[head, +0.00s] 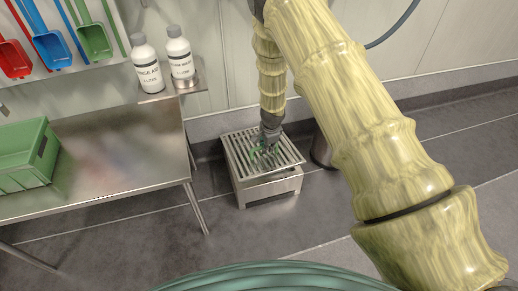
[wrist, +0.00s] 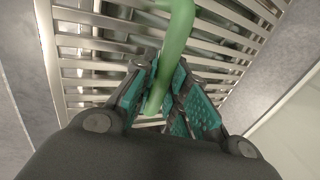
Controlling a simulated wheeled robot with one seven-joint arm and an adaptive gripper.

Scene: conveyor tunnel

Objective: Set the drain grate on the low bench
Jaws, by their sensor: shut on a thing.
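The drain grate (head: 237,150) is a slatted metal panel over the low bench (head: 286,188), a small steel stand on the floor by the wall. The grate lies nearly level and a little askew to the bench top. I cannot tell whether it rests fully on it. My gripper (head: 263,150) points down at the grate's middle. In the wrist view, the teal-padded fingers of my gripper (wrist: 165,90) are closed around a green handle (wrist: 178,38) above the slats of the grate (wrist: 85,63). The handle's lower end is partly hidden by the fingers.
A steel table (head: 120,165) with a green crate (head: 25,160) stands at left. Two white bottles (head: 148,68) (head: 180,55) stand on a small wall shelf (head: 190,100). A dark cylindrical object (head: 321,150) stands close right of the bench. Floor in front is clear.

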